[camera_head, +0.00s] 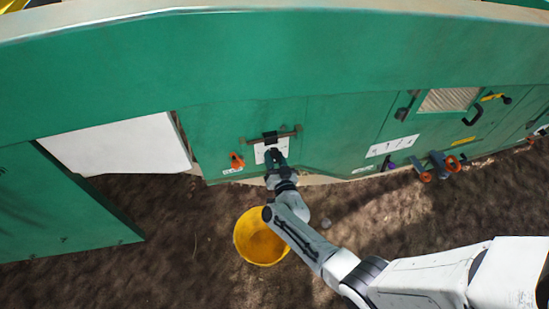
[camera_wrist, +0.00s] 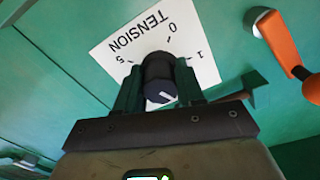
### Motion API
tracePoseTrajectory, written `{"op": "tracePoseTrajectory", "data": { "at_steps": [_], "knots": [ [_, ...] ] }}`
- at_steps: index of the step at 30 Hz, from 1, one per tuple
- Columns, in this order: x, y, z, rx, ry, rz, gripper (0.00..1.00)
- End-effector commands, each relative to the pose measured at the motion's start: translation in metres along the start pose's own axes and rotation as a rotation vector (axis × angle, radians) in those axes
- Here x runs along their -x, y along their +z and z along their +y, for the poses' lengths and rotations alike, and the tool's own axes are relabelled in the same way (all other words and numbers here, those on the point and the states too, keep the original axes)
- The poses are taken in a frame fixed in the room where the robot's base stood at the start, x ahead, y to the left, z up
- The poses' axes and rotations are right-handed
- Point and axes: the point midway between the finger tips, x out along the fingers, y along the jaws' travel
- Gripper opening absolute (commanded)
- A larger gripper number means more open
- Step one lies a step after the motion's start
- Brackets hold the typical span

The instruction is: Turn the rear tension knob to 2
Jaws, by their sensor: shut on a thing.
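The dark tension knob (camera_wrist: 158,68) stands out from a white plate (camera_wrist: 112,38) marked TENSION. The plate appears turned nearly upside down in the wrist view. The marks 5, 0 and 1 show around the knob; the other marks are hidden behind the knob and gripper. A short white line shows on the knob's near face, low in the picture. My gripper (camera_wrist: 157,90) is shut on the knob, one green finger on each side. In the head view, my gripper (camera_head: 272,157) is at the white plate (camera_head: 260,152) on the green machine, and the knob is hidden.
An orange handle (camera_head: 236,160) is just left of the plate; it is at upper right in the wrist view (camera_wrist: 283,42). A dark bar (camera_head: 272,135) runs above the plate. A yellow bucket (camera_head: 250,240) stands below my arm. Orange knobs (camera_head: 453,163) are farther right.

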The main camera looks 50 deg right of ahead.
Motion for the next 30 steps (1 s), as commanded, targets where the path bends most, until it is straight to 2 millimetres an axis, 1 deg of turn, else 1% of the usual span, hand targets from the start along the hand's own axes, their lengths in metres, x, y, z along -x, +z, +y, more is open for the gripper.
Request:
{"op": "tracePoseTrajectory", "data": {
  "at_steps": [1, 17, 18, 25, 30],
  "knots": [
    [0.001, 0.0044, -0.0032, 0.011, -0.008, -0.013, 0.07],
    [0.0016, 0.0053, -0.0022, 0.035, -0.007, -0.014, 0.07],
    [0.0017, 0.0054, -0.0022, 0.035, -0.007, -0.014, 0.4],
    [0.0012, 0.0035, -0.0009, 0.035, -0.004, -0.009, 0.61],
    [0.0008, 0.0022, -0.0003, 0.034, -0.002, -0.006, 0.63]
  ]
}}
